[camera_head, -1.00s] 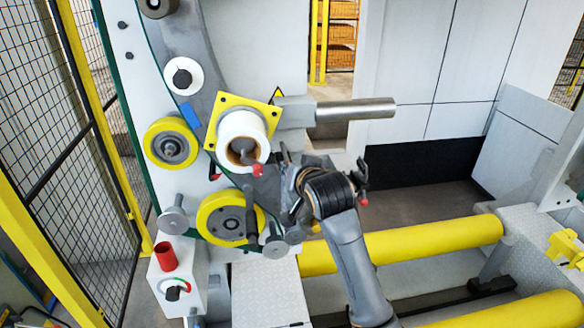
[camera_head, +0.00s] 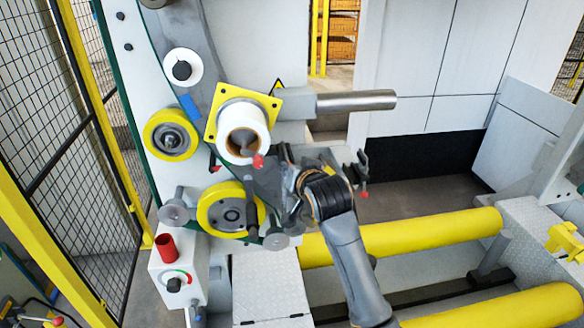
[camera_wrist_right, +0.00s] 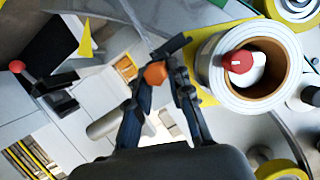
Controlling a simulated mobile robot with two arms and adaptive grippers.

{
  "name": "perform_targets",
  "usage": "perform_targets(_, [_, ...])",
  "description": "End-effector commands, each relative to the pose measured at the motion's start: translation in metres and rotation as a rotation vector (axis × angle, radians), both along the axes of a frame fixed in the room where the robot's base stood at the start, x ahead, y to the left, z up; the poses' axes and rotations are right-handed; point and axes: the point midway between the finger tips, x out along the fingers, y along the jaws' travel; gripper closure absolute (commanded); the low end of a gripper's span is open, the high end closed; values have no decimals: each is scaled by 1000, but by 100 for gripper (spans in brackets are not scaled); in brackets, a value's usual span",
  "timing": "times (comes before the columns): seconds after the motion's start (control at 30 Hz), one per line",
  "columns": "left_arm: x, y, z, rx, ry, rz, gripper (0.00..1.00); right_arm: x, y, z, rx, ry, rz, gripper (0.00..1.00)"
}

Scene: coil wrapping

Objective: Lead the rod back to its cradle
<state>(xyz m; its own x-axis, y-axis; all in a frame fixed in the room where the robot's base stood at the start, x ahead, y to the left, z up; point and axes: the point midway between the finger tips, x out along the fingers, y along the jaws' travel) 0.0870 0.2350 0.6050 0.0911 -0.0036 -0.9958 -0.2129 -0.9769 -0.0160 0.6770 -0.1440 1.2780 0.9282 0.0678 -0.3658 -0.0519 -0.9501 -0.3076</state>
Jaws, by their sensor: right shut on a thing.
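My right gripper (camera_wrist_right: 156,85) is shut on a small orange six-sided piece, which looks like an end of the rod (camera_wrist_right: 156,73). The rest of the rod is hard to make out. In the head view my right gripper (camera_head: 288,188) is small and dark, just right of the lower yellow wheel and below the white roll. What it holds is hidden there. I cannot clearly pick out the cradle. My left gripper is not in view.
A white roll (camera_head: 243,128) on a yellow plate is close to my right gripper; it also shows in the wrist view (camera_wrist_right: 213,75). A metal shaft (camera_head: 355,100) sticks out above. A red-tipped black lever (camera_head: 363,170) is at right. Yellow rollers (camera_head: 420,231) lie lower right.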

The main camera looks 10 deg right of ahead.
Motion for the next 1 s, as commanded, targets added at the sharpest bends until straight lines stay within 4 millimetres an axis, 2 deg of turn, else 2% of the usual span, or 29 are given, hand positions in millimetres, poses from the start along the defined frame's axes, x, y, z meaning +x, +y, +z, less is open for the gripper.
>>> perform_targets(0.27, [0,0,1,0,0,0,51,0,0,1,0,-3,0,100])
perform_targets(0.3, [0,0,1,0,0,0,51,0,0,1,0,-3,0,72])
perform_targets(0.4, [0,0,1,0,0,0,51,0,0,1,0,-2,0,54])
perform_targets(0.77, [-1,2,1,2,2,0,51,-2,0,1,0,0,0,54])
perform_targets(0.87, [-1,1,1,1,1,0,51,-10,-1,5,0,-2,0,54])
perform_targets(1.0, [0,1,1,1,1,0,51,-32,-2,13,1,-3,1,54])
